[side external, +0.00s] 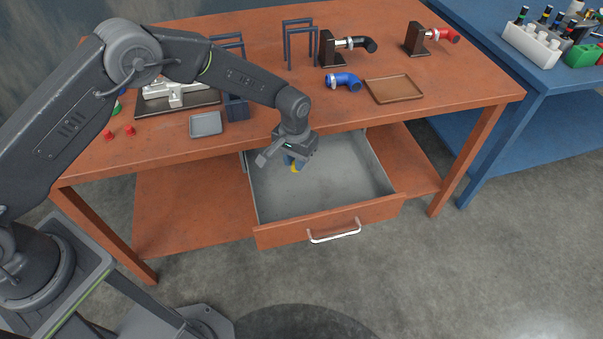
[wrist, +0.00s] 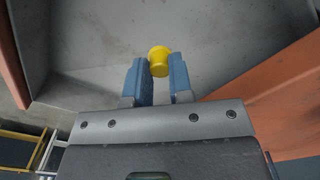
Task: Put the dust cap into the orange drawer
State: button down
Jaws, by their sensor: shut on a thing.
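The yellow dust cap (wrist: 158,62) is pinched between the two blue fingers of my gripper (wrist: 160,80) in the wrist view. In the side view my gripper (side external: 293,163) is shut on the dust cap (side external: 295,169), and only a little yellow shows below the fingers. The orange drawer (side external: 330,223) is pulled out from under the orange table, with a grey inside and a silver handle (side external: 334,236). My gripper is over the drawer's back-left part. I cannot tell whether the cap touches the drawer floor.
The drawer's inside looks empty. On the table (side external: 250,40) are a grey tray (side external: 206,124), a brown tray (side external: 394,88), a blue elbow pipe (side external: 343,81), red caps (side external: 129,130) and stands with black and red pipes. A blue table (side external: 520,100) with bottles stands to the right.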

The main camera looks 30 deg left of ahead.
aim_at(296, 185)
jog(key=shift+f, duration=3.5)
jog(key=shift+f, duration=0.1)
jog(key=c, duration=1)
grip_release()
